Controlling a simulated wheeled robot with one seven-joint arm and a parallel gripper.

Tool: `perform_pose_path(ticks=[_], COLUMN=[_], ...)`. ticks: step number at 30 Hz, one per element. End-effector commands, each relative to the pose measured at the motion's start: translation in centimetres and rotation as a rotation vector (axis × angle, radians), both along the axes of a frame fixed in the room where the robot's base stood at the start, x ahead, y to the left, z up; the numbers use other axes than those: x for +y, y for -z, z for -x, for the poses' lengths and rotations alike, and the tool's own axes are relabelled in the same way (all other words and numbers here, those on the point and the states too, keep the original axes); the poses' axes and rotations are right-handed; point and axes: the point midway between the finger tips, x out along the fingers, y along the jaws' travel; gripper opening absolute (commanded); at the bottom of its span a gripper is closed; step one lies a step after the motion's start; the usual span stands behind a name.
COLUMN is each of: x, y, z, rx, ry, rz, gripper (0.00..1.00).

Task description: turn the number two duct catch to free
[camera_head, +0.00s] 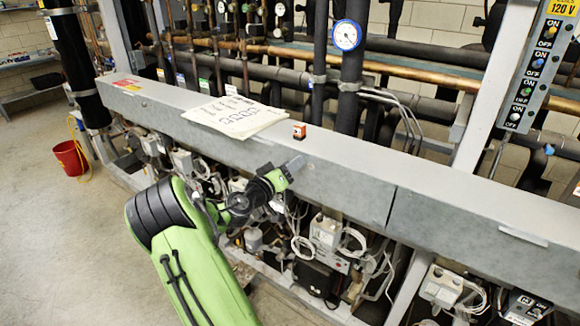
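The long grey duct (345,172) runs across the rack from upper left to lower right. My gripper (287,171) is at the end of my green arm, at the front face of the duct near the middle of the picture. A small grey piece (295,162) shows at its tip, against the duct; I cannot tell whether it is a catch or part of my gripper. Whether the fingers are open or shut, or touch the duct, is too small to tell. A pale flat bar (523,236) lies on the duct at the right. No catch number is legible.
Valves and wiring crowd the space below. A red bucket (71,157) stands on open floor at left.

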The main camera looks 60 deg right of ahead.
Motion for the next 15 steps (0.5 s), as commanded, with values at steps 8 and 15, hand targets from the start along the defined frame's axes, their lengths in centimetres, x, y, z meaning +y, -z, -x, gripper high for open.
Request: perform_pose_path(ticks=[8,15], x=[0.03,0.05], y=[0.00,0.00], z=[0.00,-0.03], rx=[0.000,0.014], ry=[0.000,-0.001], rz=[0.000,-0.003], gripper=[0.00,0.00])
